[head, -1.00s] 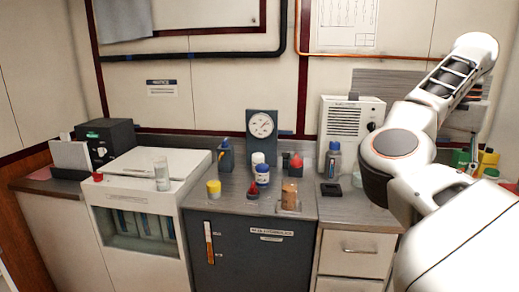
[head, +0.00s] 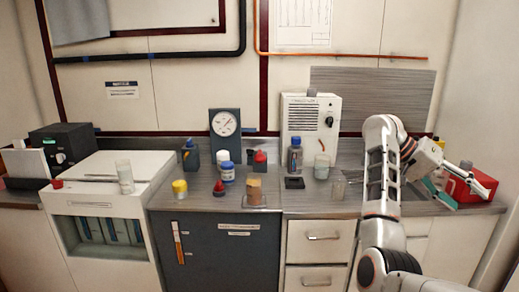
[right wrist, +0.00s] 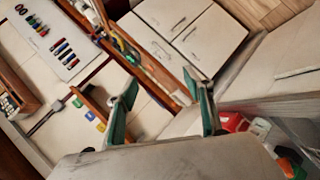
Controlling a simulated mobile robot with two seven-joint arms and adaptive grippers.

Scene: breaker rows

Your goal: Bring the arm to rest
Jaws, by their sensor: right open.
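My right arm comes up from the bottom right of the head view and bends at the top. My right gripper (head: 471,200) hangs at its end, over the right end of the counter and in front of a red box (head: 460,186). In the right wrist view, its two green-lined fingers (right wrist: 165,112) stand wide apart with nothing between them. I cannot tell whether the gripper touches the red box. My left gripper is not in view.
A grey counter (head: 330,203) runs along the wall. On it stand a blue bottle (head: 295,158), a glass beaker (head: 322,168) and several small containers. The right wrist view shows white cabinets (right wrist: 205,42) and a panel with coloured rows (right wrist: 55,38).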

